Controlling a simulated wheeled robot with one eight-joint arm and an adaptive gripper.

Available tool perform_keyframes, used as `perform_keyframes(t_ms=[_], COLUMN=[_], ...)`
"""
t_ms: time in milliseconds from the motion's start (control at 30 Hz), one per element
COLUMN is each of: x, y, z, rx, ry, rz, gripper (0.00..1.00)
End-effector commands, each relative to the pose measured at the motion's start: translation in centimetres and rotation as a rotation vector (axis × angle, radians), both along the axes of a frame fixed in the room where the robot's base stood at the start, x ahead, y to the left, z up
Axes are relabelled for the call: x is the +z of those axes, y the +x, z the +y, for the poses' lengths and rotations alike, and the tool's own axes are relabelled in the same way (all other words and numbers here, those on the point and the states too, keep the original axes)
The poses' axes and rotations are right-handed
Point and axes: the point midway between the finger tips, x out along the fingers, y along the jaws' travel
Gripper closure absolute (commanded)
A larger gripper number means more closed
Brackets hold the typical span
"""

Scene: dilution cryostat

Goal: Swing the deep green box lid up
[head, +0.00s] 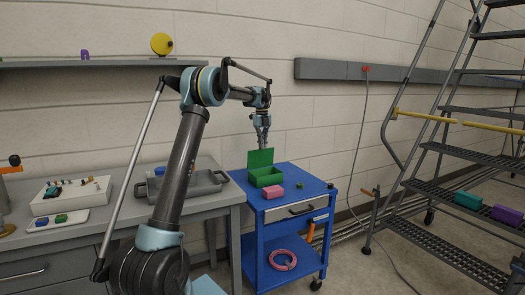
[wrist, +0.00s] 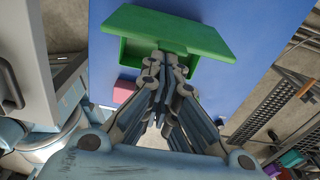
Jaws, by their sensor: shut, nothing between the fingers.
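The deep green box (head: 267,180) stands on top of the blue cart (head: 303,184). Its lid (head: 259,158) is swung up and stands roughly upright at the back of the box. In the wrist view the lid (wrist: 165,25) is a wide green panel, with part of the box (wrist: 129,57) showing below it. My gripper (head: 263,145) is right at the lid's upper edge in the head view. In the wrist view my gripper (wrist: 168,54) is shut with nothing in it, its tips over the box close to the lid. I cannot tell whether they touch it. The fingers hide part of the box.
A stair ladder (head: 455,150) stands at right. The cart's right side is mostly clear.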

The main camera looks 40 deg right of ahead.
Motion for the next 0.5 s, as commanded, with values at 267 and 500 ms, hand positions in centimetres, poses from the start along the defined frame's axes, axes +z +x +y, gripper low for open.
perform_keyframes(t_ms=[267,500], x=[0.3,0.2], y=[3.1,4.6], z=[-1.0,-1.4], rx=[0.000,0.000], ry=[0.000,0.000], rz=[-0.001,-0.001], gripper=[1.00,1.00])
